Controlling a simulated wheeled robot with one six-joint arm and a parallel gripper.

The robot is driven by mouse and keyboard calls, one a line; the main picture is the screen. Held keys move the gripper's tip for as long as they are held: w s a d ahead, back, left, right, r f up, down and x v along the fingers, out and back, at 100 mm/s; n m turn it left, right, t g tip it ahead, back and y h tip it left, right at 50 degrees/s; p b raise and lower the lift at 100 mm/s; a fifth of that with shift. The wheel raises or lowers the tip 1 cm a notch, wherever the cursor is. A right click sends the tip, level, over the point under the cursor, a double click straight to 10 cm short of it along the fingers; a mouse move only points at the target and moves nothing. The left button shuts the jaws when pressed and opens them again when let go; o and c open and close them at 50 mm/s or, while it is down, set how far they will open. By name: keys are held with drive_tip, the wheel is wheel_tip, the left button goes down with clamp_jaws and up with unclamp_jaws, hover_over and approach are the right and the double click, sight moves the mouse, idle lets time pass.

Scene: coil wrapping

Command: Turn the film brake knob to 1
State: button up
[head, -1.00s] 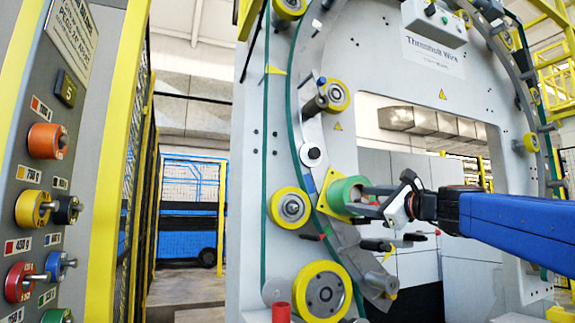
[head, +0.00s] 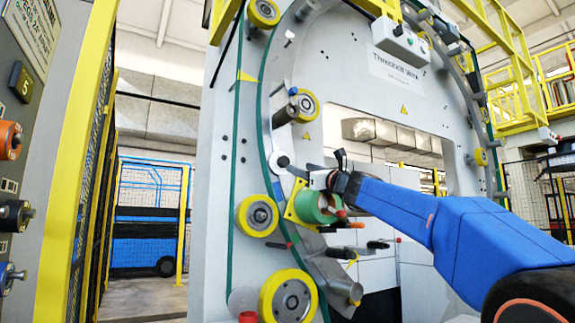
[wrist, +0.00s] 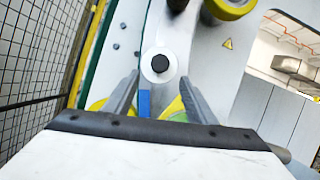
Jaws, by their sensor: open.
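A round white disc with a black centre knob (head: 283,161), seemingly the film brake knob, sits on the grey curved ring arm above the green film roll (head: 312,208). In the wrist view this black knob (wrist: 158,65) lies straight ahead, just beyond and between my fingertips. No readable scale marks show on it; a blue patch (wrist: 144,103) lies below it. My gripper (head: 293,171) is close to the knob, at its lower right in the head view. In the wrist view my gripper (wrist: 158,82) is open, with nothing between its fingers.
A yellow-rimmed roller (head: 256,215) and a larger one (head: 288,297) are at the lower left. A yellow roller (head: 305,106) is above the knob. Dark-tipped pegs (head: 377,244) stick out below the roll.

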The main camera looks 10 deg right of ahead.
sight(286, 163)
drive_tip(key=x, duration=0.9)
drive_tip(key=shift+w, duration=0.2)
drive_tip(key=c, duration=1)
